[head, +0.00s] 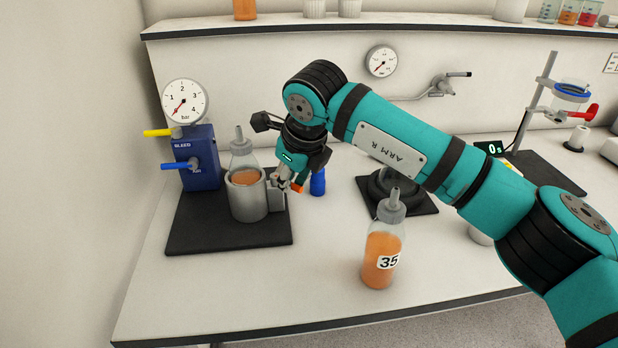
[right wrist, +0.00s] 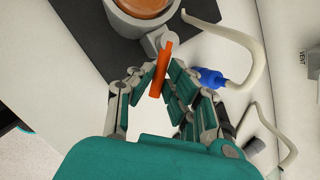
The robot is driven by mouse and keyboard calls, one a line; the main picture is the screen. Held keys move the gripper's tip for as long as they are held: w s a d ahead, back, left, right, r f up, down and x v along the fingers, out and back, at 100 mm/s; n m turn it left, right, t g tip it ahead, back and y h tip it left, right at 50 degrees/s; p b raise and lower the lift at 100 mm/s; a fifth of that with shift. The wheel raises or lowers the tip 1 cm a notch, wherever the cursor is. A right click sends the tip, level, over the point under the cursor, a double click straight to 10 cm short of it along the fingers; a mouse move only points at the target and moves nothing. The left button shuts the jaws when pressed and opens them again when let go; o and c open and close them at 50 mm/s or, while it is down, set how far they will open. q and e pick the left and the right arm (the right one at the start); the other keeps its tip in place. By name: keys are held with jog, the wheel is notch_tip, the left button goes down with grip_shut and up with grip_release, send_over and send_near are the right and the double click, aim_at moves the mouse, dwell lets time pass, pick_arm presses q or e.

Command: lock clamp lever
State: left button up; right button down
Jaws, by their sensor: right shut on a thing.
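The clamp lever is a short orange bar (right wrist: 160,70) beside a grey metal cup holder (head: 248,205). In the head view only a small orange bit of the lever (head: 298,188) shows past my fingers. My right gripper (head: 284,182) is shut on the lever at the holder's right side. In the right wrist view the right gripper's fingers (right wrist: 157,78) stand on both sides of the lever, and the lever's end meets a round grey pivot. A bottle with orange juice (head: 241,157) stands upright in the holder. My left gripper is not in view.
The holder stands on a black mat (head: 220,239) with a blue valve box (head: 196,150) behind left. A blue nozzle (head: 318,183) on a pale hose (right wrist: 246,70) lies close to the gripper. Bottle 35 (head: 380,262) stands in front. The front left bench is clear.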

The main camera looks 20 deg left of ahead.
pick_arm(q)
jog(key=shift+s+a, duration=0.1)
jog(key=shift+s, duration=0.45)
pick_arm(e)
jog(key=c, duration=1.3)
grip_release()
jog(key=shift+c, duration=0.2)
jog(key=shift+r, duration=0.2)
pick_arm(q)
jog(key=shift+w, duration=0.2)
pick_arm(e)
jog(key=v, duration=1.1)
jog(key=shift+s+r, duration=0.2)
jog(key=shift+r, duration=0.15)
jog(key=shift+d, duration=0.1)
